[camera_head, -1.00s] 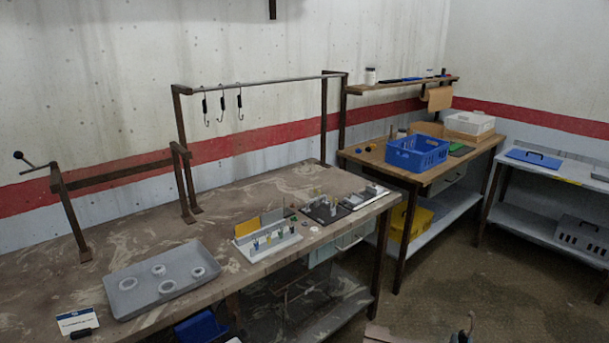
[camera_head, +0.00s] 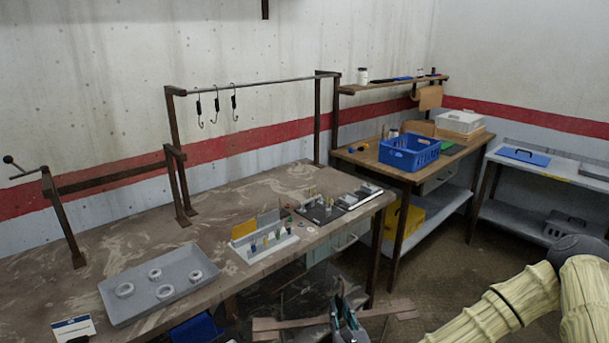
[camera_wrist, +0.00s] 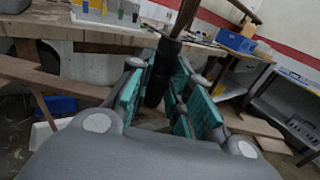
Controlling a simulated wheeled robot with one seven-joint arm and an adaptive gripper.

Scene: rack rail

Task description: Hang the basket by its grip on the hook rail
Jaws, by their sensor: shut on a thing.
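My gripper (camera_head: 345,318) is low in front of the near bench, at the bottom of the head view. In the wrist view its teal pads are shut on a dark cylindrical grip (camera_wrist: 158,78). A brown bar rises from this grip.
The near bench holds a grey tray with white rings (camera_head: 200,300), a white rack (camera_head: 265,250) and a dark tray (camera_head: 318,212). A lever post (camera_head: 62,220) stands at left. A blue crate (camera_head: 405,157) sits on the far bench. Bare benchtop lies below the rail.

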